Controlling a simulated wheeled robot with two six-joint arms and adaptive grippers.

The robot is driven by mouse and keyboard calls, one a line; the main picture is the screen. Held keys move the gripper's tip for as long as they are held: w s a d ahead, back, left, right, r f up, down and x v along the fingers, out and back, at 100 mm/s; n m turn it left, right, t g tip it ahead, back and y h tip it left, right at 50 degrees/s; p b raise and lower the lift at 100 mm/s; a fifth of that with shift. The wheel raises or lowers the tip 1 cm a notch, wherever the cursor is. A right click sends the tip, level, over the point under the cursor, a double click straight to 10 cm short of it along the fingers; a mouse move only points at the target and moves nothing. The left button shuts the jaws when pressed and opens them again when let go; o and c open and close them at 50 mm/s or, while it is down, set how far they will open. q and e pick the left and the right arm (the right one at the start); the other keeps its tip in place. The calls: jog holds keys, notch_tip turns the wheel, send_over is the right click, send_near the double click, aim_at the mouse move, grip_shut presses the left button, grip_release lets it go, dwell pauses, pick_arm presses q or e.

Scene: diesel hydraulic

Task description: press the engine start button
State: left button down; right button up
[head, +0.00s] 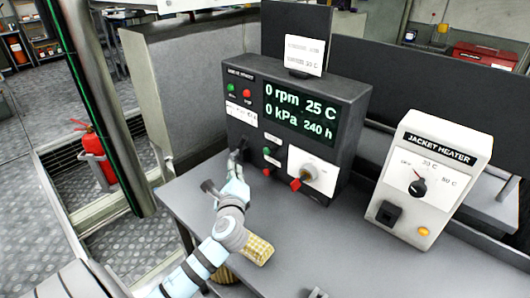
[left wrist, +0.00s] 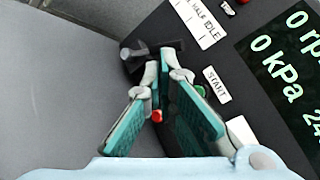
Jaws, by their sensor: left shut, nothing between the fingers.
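The dark engine panel (head: 238,95) stands on the grey bench with its display reading 0 rpm and 0 kPa. In the head view a green button (head: 266,150) sits low on its face, with a red button (head: 266,172) below. In the left wrist view the START label (left wrist: 216,84) is right of my fingers, and the green button (left wrist: 200,90) is partly hidden behind the right finger. My left gripper (head: 234,164) is shut and empty, left of the green button. Its fingertips (left wrist: 165,58) are beside the black lever (left wrist: 134,53); contact cannot be told.
A rotary switch with a red handle (head: 296,184) is on the panel's right. The white jacket heater box (head: 430,170) stands further right. A yellow checked item (head: 258,249) lies near my left arm. The bench front (head: 300,245) is mostly clear.

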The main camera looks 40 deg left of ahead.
aim_at(267, 151)
pick_arm(q)
jog(key=w+b, duration=0.3)
jog(key=w, duration=0.6)
jog(key=shift+d+f, duration=0.2)
jog(key=shift+d, duration=0.2)
pick_arm(e)
jog(key=f, duration=0.1)
jog(key=w+f, duration=0.1)
jog(key=f, duration=0.1)
jog(key=shift+w+f, duration=0.2)
jog(key=shift+w, duration=0.2)
pick_arm(q)
jog(key=shift+w, duration=0.45)
